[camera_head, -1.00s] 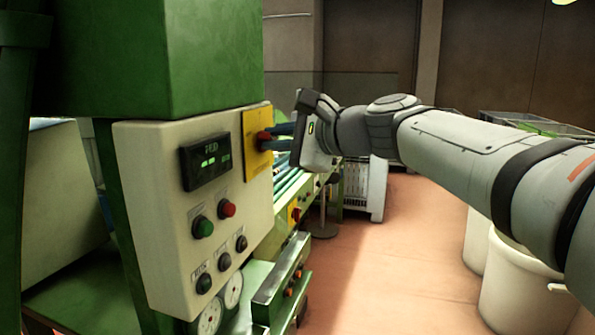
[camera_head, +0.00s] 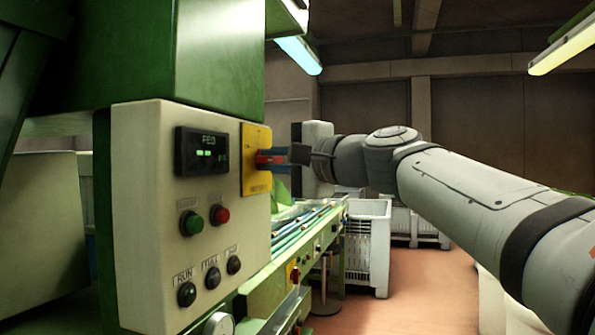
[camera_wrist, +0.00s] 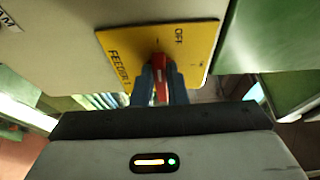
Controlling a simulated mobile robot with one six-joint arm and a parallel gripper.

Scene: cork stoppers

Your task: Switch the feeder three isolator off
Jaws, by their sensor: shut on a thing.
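The feeder isolator is a yellow plate (camera_head: 257,182) on the right edge of the beige control panel, with a red handle (camera_head: 268,153). The wrist view shows the plate (camera_wrist: 125,42) with "OFF" at its upper right and a "FEEDER" label on its left; the number is too blurred to be sure of. My gripper (camera_head: 264,160) reaches the plate from the right. In the wrist view its two blue fingers (camera_wrist: 161,75) are shut on the red handle (camera_wrist: 161,90), one on each side. The fingers hide part of the handle, so its exact setting is unclear.
The beige panel (camera_head: 140,220) carries a lit display (camera_head: 202,151), a green button (camera_head: 191,223), a red button (camera_head: 220,214) and several dark knobs. A green machine body (camera_head: 220,60) overhangs it. A white crate (camera_head: 368,245) stands behind; the reddish floor (camera_head: 420,285) has open room.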

